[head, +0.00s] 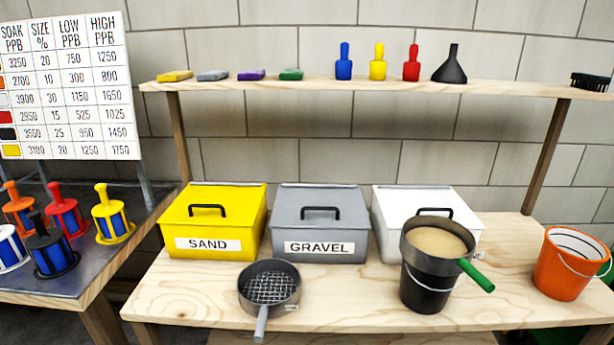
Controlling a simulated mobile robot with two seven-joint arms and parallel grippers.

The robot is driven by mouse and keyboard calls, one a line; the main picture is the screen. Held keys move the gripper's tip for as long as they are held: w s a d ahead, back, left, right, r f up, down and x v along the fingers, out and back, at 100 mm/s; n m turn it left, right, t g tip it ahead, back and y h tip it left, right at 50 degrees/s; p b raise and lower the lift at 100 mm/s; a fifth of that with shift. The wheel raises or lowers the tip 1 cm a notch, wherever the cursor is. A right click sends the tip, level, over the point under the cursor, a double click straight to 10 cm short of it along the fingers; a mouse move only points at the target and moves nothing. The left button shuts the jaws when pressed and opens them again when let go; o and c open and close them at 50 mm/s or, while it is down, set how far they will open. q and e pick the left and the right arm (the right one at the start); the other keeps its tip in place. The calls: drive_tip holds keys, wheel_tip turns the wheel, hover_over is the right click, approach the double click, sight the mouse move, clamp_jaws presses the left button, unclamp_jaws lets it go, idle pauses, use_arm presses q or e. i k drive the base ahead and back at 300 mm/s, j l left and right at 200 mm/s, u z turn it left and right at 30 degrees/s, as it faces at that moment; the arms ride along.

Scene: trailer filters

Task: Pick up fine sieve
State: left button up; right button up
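Neither of my grippers is in view.
Yellow SAND (213,224), grey GRAVEL (319,225) and white (389,203) lidded boxes stand behind the sieves. An orange bucket (567,276) stands at the right. A shelf (315,84) holds sponges, stoppers, a funnel and a brush. Filters (62,212) stand on the left table. Bare bench lies between the sieves.

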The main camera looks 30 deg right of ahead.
sight(440, 247)
drive_tip(key=z, duration=1.7)
